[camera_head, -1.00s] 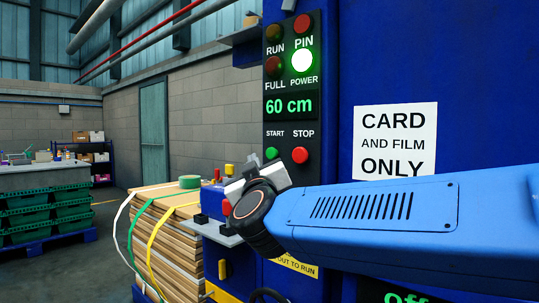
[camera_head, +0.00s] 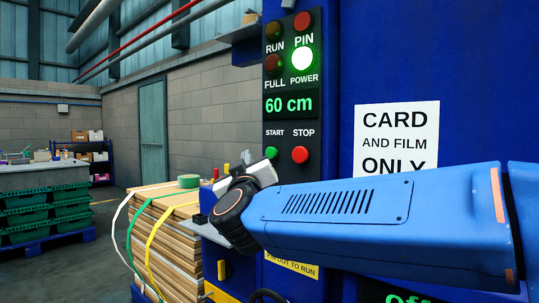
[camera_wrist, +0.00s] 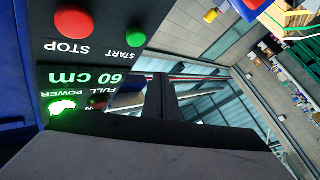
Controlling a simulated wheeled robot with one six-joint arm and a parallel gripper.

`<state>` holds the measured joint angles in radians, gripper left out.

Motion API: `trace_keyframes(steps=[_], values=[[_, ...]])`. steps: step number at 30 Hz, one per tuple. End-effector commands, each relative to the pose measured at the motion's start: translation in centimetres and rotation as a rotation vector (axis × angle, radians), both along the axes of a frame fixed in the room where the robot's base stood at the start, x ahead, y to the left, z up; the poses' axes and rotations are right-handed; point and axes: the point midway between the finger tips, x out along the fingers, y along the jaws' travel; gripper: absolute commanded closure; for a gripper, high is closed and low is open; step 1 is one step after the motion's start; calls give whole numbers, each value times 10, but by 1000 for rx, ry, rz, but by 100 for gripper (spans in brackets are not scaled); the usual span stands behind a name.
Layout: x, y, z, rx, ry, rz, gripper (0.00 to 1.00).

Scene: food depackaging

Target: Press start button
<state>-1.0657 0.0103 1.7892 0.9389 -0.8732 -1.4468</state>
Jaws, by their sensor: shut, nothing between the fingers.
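The green start button (camera_head: 271,153) is on the dark control panel (camera_head: 287,200), left of the red stop button (camera_head: 300,154). In the wrist view the panel appears upside down, with the start button (camera_wrist: 135,37) and stop button (camera_wrist: 73,21) at upper left. My gripper (camera_wrist: 160,80) is shut and empty, its dark fingers together at mid-picture. They show below and right of the start button, with no contact visible. In the head view my wrist sits just below the start button, and the fingertips are hard to make out.
The power lamp (camera_head: 302,59) glows bright; the run lamp (camera_head: 274,32) looks dim. The display (camera_head: 290,104) reads 60 cm. A stack of strapped cardboard (camera_head: 172,235) stands left of the blue machine (camera_head: 450,60). Green crates (camera_head: 45,210) stand farther left.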

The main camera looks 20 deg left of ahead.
Motion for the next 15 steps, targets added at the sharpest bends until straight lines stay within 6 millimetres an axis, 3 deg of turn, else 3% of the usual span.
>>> trace_keyframes(steps=[15], values=[[51,-21,0,0,1,-1,100]])
